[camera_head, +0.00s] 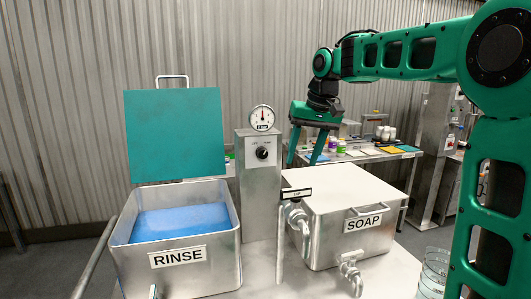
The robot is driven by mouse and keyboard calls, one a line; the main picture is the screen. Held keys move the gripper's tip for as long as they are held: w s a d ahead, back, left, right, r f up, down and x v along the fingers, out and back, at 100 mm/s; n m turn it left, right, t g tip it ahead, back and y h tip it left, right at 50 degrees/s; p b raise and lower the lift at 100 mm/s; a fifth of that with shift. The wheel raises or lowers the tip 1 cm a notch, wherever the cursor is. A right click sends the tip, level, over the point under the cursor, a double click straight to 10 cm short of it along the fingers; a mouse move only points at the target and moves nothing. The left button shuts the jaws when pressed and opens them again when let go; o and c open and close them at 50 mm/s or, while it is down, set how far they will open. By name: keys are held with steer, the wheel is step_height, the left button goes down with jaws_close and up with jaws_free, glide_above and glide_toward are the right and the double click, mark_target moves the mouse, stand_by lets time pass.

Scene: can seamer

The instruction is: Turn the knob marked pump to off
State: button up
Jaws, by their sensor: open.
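A black round knob (262,153) sits on the front of an upright metal post (258,200) between the two tanks. Its lettering is too small to read, so I cannot tell which label it bears or its setting. A round dial gauge (262,118) stands on top of the post. My gripper (302,162) hangs open and empty to the right of the knob, its green fingers pointing down above the soap tank.
An open tank marked RINSE (178,257) holds blue liquid, its teal lid (174,135) raised. A lidded tank marked SOAP (345,215) stands right, with metal taps (297,217) in front. A cluttered table (375,155) is behind.

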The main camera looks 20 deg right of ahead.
steer(key=n+t+y, duration=0.1)
steer(key=n+y, duration=0.1)
glide_toward(265, 150)
steer(key=x, duration=0.9)
steer(key=shift+w+a+f, duration=0.1)
steer(key=shift+w+f, duration=0.05)
steer(key=shift+f, duration=0.15)
steer(key=c, duration=1.1)
steer(key=shift+d, duration=0.2)
steer(key=shift+o, duration=0.2)
steer(key=shift+a, duration=0.15)
